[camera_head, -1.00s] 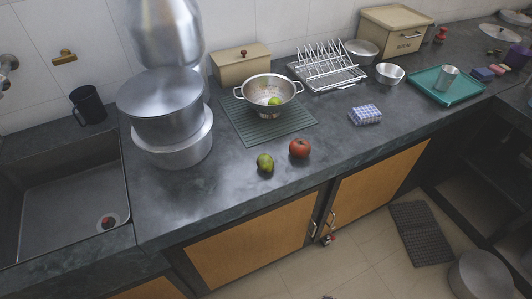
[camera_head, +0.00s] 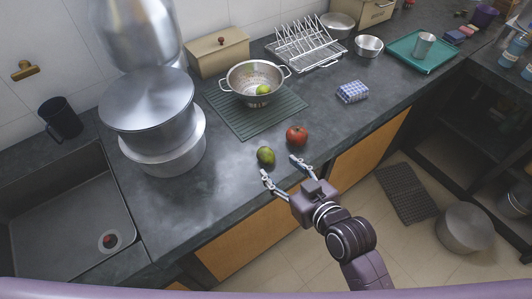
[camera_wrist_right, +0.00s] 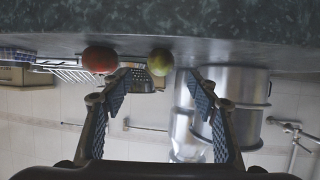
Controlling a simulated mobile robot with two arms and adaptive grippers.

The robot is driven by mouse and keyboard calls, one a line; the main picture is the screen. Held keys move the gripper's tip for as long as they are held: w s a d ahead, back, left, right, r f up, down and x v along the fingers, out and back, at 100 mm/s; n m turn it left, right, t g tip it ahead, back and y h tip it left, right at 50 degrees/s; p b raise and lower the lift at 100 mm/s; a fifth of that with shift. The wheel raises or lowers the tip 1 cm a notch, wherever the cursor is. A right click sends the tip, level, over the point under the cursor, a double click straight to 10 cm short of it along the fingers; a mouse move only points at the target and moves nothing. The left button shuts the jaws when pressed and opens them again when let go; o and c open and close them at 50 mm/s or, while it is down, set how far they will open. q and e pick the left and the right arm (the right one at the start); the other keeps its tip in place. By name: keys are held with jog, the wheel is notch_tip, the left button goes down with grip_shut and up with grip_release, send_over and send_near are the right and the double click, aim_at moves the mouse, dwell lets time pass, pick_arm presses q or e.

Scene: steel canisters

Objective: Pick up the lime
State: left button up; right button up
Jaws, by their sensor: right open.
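An oval green fruit (camera_head: 265,155) with a darker, brownish patch lies on the dark counter near its front edge; it also shows in the right wrist view (camera_wrist_right: 160,62). A smaller bright green fruit (camera_head: 263,89) sits in the steel colander (camera_head: 243,78). I cannot tell for certain which one is the lime. My right gripper (camera_head: 278,166) is open and empty, its fingertips at the counter's front edge just short of the oval fruit. In the upside-down right wrist view, that fruit lies ahead, between the fingers (camera_wrist_right: 158,82). My left gripper is not in view.
A red tomato (camera_head: 297,136) lies just right of the oval fruit. Large steel pots (camera_head: 155,125) stand to the left, beside the sink (camera_head: 70,235). The colander stands on a ribbed green mat (camera_head: 252,122) behind. The counter left of the oval fruit is clear.

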aim_at(270, 161)
jog(key=x, duration=0.7)
jog(key=shift+a+f+p, duration=0.1)
jog(key=shift+f+p, duration=0.1)
jog(key=shift+p, duration=0.15)
jog(key=c, duration=1.3)
